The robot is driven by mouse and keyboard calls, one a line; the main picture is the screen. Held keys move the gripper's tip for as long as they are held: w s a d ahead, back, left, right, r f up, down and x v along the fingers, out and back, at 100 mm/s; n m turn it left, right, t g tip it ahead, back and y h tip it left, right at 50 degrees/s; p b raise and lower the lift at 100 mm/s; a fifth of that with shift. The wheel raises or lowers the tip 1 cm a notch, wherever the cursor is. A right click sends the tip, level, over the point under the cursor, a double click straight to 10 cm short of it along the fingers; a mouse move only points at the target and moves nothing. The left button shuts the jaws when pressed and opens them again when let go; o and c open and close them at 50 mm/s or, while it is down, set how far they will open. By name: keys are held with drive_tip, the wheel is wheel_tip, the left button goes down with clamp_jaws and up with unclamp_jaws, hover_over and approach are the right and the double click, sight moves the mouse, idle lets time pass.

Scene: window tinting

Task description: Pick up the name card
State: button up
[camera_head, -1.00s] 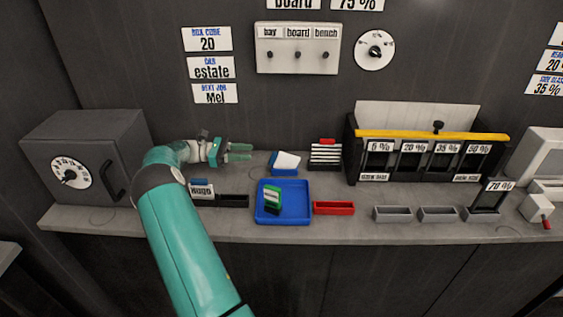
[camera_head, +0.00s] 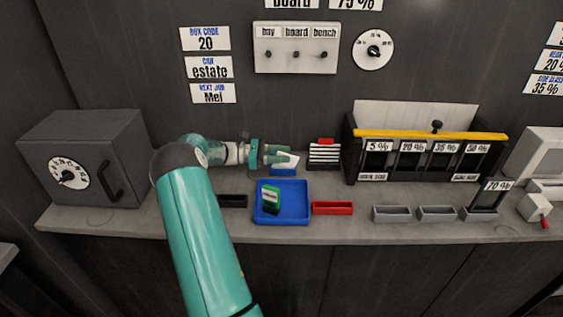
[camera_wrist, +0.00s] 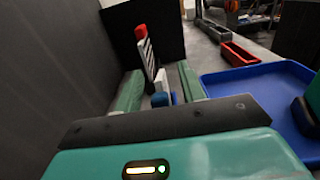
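A white card (camera_head: 288,162) leans in a small blue holder (camera_head: 283,172) at the back of the bench. Any writing on it is too small to read. My gripper (camera_head: 284,155) reaches it from the left, level with the card. In the wrist view, the two green fingers (camera_wrist: 160,76) are spread apart, with the white card (camera_wrist: 160,83) and a blue piece (camera_wrist: 160,100) showing in the gap between them. I cannot tell whether either finger touches the card.
A slotted rack (camera_head: 324,154) with a red top stands just beyond the card. A red bin (camera_head: 332,208) and a black bin (camera_head: 233,201) flank the tray. The wall rises close behind.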

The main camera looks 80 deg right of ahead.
drive_tip(key=shift+s, duration=0.1)
clamp_jaws()
